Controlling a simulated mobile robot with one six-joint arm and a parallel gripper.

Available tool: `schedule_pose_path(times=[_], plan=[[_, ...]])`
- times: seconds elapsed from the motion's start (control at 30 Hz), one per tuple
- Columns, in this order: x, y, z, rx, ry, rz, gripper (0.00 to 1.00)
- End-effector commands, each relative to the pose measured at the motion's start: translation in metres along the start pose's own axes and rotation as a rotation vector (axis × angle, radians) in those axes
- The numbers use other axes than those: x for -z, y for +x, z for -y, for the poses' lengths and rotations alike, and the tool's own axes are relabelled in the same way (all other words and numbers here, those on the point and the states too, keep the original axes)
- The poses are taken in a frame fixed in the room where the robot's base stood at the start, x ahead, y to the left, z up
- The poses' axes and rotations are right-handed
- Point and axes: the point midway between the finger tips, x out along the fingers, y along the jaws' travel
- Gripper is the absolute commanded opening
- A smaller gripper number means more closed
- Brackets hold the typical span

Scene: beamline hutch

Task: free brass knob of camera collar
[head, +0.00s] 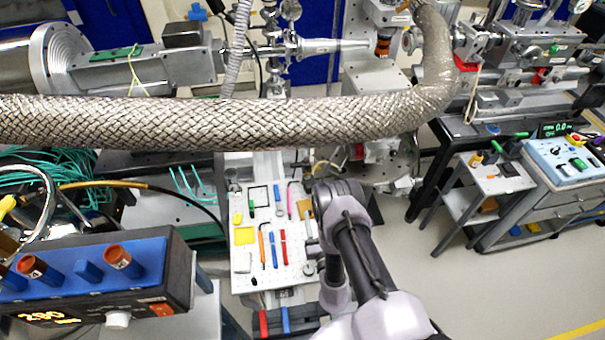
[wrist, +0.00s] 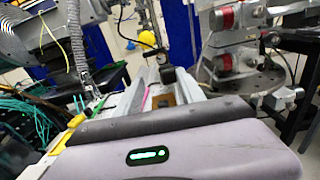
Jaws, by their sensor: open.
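I cannot surely pick out the camera collar or its brass knob in either view. A small copper-orange fitting (head: 383,46) shows under the column at the top centre of the head view, but I cannot tell what it belongs to. My gripper shows in the wrist view (wrist: 163,82) as a pale housing with a green light and a dark bar across it. Its jaws are open, with nothing seen held between them. In the head view my arm reaches forward beside the tool board, and the fingertips are hidden.
A thick braided hose (head: 230,122) crosses the head view above the arm. A white tool board (head: 243,283) with several tools lies left of the arm. A blue control box (head: 85,275) stands front left, a grey cart (head: 465,205) right. Floor is clear at lower right.

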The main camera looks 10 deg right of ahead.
Motion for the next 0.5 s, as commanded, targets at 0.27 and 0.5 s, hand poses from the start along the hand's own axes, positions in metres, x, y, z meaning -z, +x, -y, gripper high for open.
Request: schedule_pose_path(times=[0.27,0.5], plan=[[0.003,0.085,0.001,0.002,-0.002,0.004,0.46],[0.003,0.14,0.001,0.002,-0.001,0.001,0.46]])
